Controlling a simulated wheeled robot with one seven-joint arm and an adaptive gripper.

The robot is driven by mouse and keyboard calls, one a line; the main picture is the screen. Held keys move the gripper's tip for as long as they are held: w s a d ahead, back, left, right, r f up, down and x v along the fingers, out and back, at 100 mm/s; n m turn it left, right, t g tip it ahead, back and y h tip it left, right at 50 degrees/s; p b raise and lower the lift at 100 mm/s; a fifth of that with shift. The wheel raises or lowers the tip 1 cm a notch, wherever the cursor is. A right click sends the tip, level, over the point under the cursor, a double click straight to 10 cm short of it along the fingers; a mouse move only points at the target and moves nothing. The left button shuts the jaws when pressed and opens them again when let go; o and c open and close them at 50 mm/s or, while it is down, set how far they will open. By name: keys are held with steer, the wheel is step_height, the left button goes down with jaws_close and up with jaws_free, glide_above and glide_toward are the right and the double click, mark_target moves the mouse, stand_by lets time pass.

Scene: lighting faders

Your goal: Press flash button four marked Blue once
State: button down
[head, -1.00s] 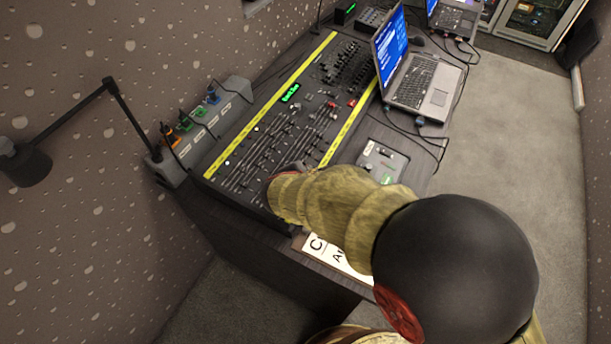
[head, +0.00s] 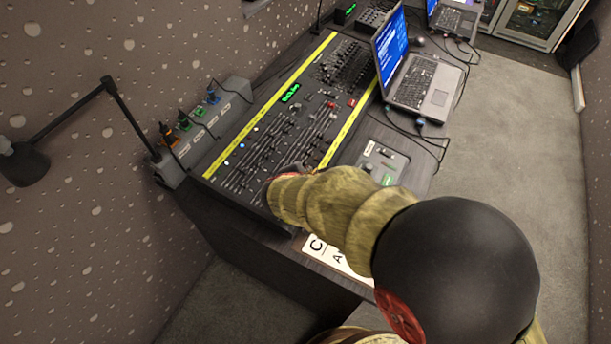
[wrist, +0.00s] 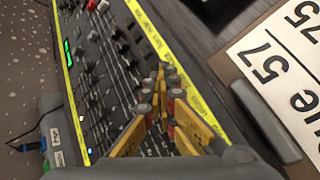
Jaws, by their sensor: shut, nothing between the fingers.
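The lighting console (head: 222,172) is a long black desk with faders, rows of small buttons and yellow tape strips along both long sides. It also fills the middle of the wrist view (wrist: 100,75). A small blue light (head: 242,146) shows on it, but button markings are too small to read, so I cannot single out the button marked Blue. My gripper (wrist: 162,92) is shut and empty, its yellow fingers over the console's fader area near one tape strip. I cannot tell whether the tips touch. In the head view my arm mostly hides the gripper.
An open laptop (head: 424,85) and a small grey control box (head: 383,160) stand right of the console. A grey socket box (head: 228,108) with coloured plugs runs along the wall side. A black lamp (head: 24,165) hangs left. A printed card (wrist: 280,60) lies near the gripper.

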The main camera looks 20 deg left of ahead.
steer(key=shift+r+p, duration=0.35)
steer(key=shift+r, duration=0.35)
steer(key=r+p, duration=0.2)
steer(key=r, duration=0.1)
steer(key=r+p, duration=0.1)
steer(key=r, duration=0.1)
steer(key=shift+d, duration=0.3)
stand_by(0.7)
